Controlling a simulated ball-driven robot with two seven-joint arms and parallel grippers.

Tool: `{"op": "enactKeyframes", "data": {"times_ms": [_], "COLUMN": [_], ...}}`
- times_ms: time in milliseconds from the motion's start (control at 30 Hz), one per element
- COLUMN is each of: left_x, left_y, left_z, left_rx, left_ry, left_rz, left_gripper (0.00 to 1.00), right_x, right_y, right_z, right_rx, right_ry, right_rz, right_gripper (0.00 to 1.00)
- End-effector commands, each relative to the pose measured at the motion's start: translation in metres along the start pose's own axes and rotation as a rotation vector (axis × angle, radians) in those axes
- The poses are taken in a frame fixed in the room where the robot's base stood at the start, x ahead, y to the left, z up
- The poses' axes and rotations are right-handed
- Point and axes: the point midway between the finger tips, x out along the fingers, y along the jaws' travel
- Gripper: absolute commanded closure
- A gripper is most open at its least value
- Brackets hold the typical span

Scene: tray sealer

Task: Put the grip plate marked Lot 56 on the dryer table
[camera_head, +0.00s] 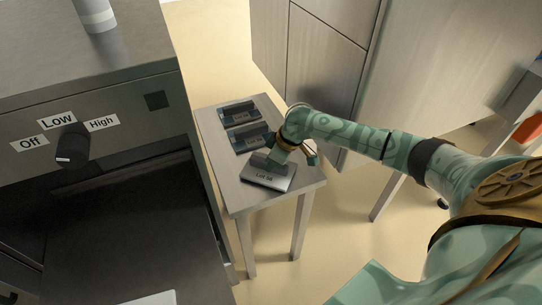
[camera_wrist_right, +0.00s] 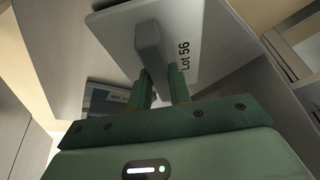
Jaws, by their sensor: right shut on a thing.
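The grip plate marked Lot 56 (camera_head: 272,181) is a flat grey plate with a block handle, at the near end of a small grey table (camera_head: 240,202). Its label also reads clearly on the plate in the right wrist view (camera_wrist_right: 192,35). My right gripper (camera_head: 274,160) is shut on the plate's handle, and its two fingers show at the handle in the wrist view (camera_wrist_right: 160,82). I cannot tell whether the plate touches the tabletop. No sign names the table as the dryer table. My left gripper is out of view.
Two dark blue-grey trays or holders, one farther (camera_head: 238,113) and one nearer (camera_head: 250,138), lie on the same table behind the plate. A metal machine with an Off, Low, High knob (camera_head: 71,146) stands at left. Grey cabinets (camera_head: 325,65) stand behind.

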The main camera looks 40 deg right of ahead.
Motion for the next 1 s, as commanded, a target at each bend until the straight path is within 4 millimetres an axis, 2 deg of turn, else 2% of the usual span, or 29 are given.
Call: {"op": "enactKeyframes", "data": {"times_ms": [533,1000], "left_x": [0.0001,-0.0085], "left_y": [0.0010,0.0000], "left_z": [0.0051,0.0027], "left_rx": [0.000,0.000], "left_ry": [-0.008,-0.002], "left_rz": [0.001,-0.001], "left_gripper": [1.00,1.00], "right_x": [0.0019,0.0005], "right_y": [0.0001,0.0002], "right_z": [0.0003,0.0004], "right_rx": [0.000,0.000], "right_ry": [0.002,0.002], "right_rz": [0.001,0.001], "right_gripper": [1.00,1.00]}}
